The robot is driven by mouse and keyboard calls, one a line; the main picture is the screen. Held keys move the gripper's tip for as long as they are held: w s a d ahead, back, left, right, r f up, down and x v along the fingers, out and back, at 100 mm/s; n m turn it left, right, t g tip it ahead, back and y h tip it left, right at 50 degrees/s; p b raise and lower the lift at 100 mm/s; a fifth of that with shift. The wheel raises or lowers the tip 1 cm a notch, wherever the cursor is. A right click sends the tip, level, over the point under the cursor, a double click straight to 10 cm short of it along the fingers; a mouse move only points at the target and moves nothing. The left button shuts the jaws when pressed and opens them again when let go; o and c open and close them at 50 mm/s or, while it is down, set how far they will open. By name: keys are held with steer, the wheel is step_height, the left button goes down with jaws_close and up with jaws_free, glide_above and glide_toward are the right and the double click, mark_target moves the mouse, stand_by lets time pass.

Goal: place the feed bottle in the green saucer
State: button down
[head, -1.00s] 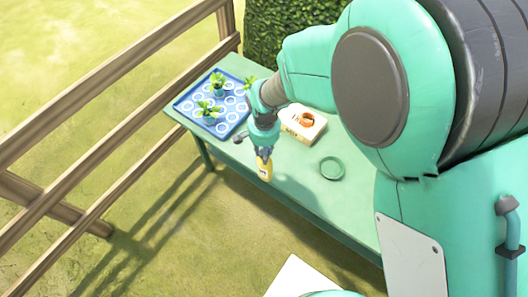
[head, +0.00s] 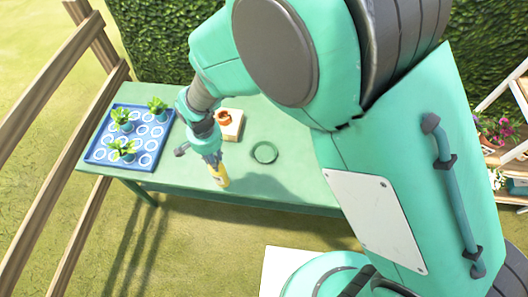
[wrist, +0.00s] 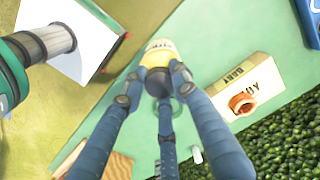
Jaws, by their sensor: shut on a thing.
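The feed bottle (head: 219,176) is yellow with a pale end. My gripper (head: 212,160) is shut on it and holds it near the front edge of the green table. In the wrist view the bottle (wrist: 158,55) sits between the fingers of my gripper (wrist: 160,78). The green saucer (head: 264,153) lies on the table to the right of the bottle in the head view, apart from it, and looks empty.
A blue tray (head: 98,154) with several potted plants stands at the table's left end. A cream box (head: 236,129) with an orange-brown ring-like piece on top stands behind the saucer. A wooden fence (head: 45,75) runs at the left.

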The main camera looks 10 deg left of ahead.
steer(key=w+d+m+b, duration=0.1)
steer(key=w+d+m, duration=0.1)
steer(key=d+m, duration=0.4)
steer(key=w+d+m, duration=0.2)
steer(key=d+m, duration=0.3)
steer(key=d, duration=1.1)
steer(key=shift+d+r+m+b, duration=0.25)
steer(key=shift+m+b, duration=0.1)
steer(key=shift+m, duration=0.05)
steer(key=shift+w, duration=0.1)
steer(key=w+a, duration=0.3)
steer(key=w, duration=0.4)
steer(key=w+a+f+b, duration=0.1)
steer(key=w+a, duration=0.3)
steer(key=w, duration=0.3)
steer(key=shift+w+f+b, duration=0.15)
steer(key=shift+f+b, duration=0.1)
steer(key=shift+b, duration=0.05)
steer(key=shift+a+f, duration=0.1)
steer(key=shift+f+b, duration=0.35)
steer(key=shift+f, duration=1.45)
steer(key=c, duration=1.4)
jaws_free()
